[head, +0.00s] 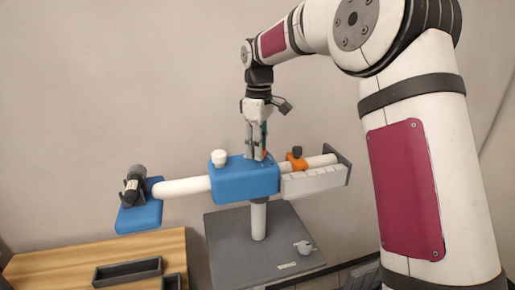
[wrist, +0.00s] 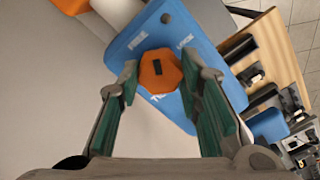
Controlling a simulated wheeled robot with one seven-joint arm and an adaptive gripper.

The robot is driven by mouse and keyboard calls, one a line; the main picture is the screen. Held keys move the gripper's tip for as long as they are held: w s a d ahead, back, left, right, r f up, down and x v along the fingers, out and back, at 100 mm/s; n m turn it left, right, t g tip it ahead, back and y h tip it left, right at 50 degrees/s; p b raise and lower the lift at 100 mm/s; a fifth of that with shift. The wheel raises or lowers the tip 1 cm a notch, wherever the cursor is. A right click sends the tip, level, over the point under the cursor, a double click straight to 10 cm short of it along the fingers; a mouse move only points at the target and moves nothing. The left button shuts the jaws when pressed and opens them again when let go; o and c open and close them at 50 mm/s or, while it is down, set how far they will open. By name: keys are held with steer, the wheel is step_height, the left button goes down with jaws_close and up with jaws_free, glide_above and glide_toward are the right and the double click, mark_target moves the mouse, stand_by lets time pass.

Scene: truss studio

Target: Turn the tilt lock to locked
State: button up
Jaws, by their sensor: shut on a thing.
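The tilt lock is an orange faceted knob (wrist: 159,70) with a short black mark, on top of a blue block (wrist: 193,38). White lettering beside it reads FREE and LOCK; the lettering by the fingers is partly hidden. I cannot tell which word the mark points to. In the wrist view my gripper (wrist: 162,88) has its green-padded fingers on either side of the knob, shut on it. In the head view my gripper (head: 258,157) points down onto the blue block (head: 245,186), and the fingers mostly hide the knob.
A white tube (head: 182,187) runs through the block, with a blue plate (head: 140,219) at its left end. A white knob (head: 219,157) and an orange clamp (head: 296,164) stand close by. A grey base (head: 230,262) lies below, beside a wooden table (head: 60,267) with dark trays.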

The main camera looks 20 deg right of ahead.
steer(key=m+b, duration=0.1)
steer(key=m, duration=0.5)
steer(key=shift+b, duration=0.3)
steer(key=m, duration=0.5)
steer(key=shift+b, duration=0.35)
steer(key=shift+m, duration=0.4)
steer(key=o, duration=1.2)
steer(key=shift+c, duration=0.2)
step_height(320, 180, up, 12)
